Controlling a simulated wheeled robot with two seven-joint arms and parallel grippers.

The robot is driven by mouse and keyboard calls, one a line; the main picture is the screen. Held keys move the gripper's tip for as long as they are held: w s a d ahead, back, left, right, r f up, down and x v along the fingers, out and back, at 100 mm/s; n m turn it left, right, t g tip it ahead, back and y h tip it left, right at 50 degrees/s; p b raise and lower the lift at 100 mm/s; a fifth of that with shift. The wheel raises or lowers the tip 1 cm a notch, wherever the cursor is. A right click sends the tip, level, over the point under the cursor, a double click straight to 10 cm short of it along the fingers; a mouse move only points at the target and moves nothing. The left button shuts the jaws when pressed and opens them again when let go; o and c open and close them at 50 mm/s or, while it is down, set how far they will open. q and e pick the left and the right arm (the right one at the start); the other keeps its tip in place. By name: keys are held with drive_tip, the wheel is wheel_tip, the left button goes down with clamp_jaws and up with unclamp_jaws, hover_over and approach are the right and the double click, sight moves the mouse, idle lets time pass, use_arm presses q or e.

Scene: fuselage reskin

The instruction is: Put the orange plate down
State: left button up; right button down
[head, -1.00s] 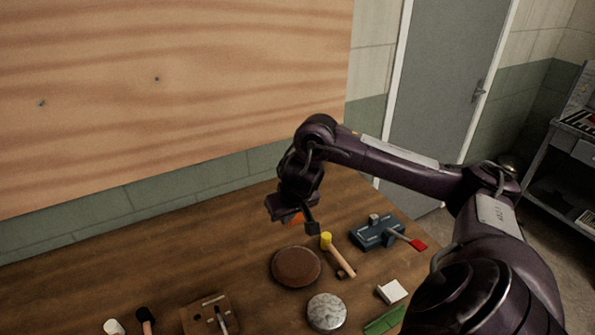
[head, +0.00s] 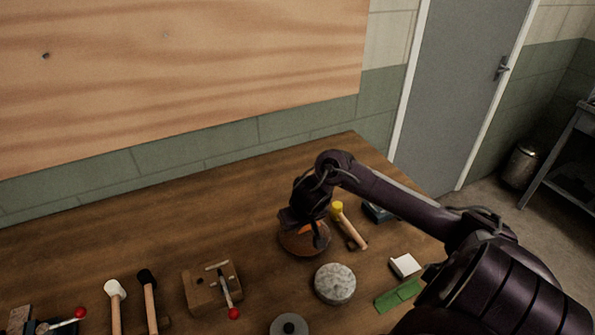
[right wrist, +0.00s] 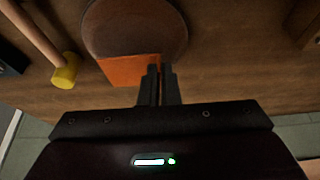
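The orange plate (right wrist: 128,71) shows in the right wrist view, with its right edge at the fingers of my right gripper (right wrist: 161,75). The fingers are close together and look shut on that edge. The plate overlaps a round brown disc (right wrist: 135,25) on the table; whether it touches the disc I cannot tell. In the head view my right gripper (head: 310,228) is low over the brown disc (head: 298,246), and the arm hides most of the plate. My left gripper is not in view.
A yellow-headed mallet (head: 350,228) lies just right of the disc on the wooden table (head: 150,225). A grey round stone (head: 335,283), a white block (head: 405,266) and a green piece (head: 398,296) are nearer. A wooden block with a red-knobbed lever (head: 205,290) stands left.

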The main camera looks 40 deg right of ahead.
sight(298, 231)
drive_tip(key=shift+f, duration=1.55)
drive_tip(key=shift+f, duration=0.15)
drive_tip(key=c, duration=1.7)
unclamp_jaws()
drive_tip(key=shift+r, duration=0.4)
drive_tip(key=p+v, duration=0.2)
drive_tip(key=v, duration=0.9)
drive_tip(key=shift+s+a+r, duration=0.15)
drive_tip(key=shift+r, duration=0.15)
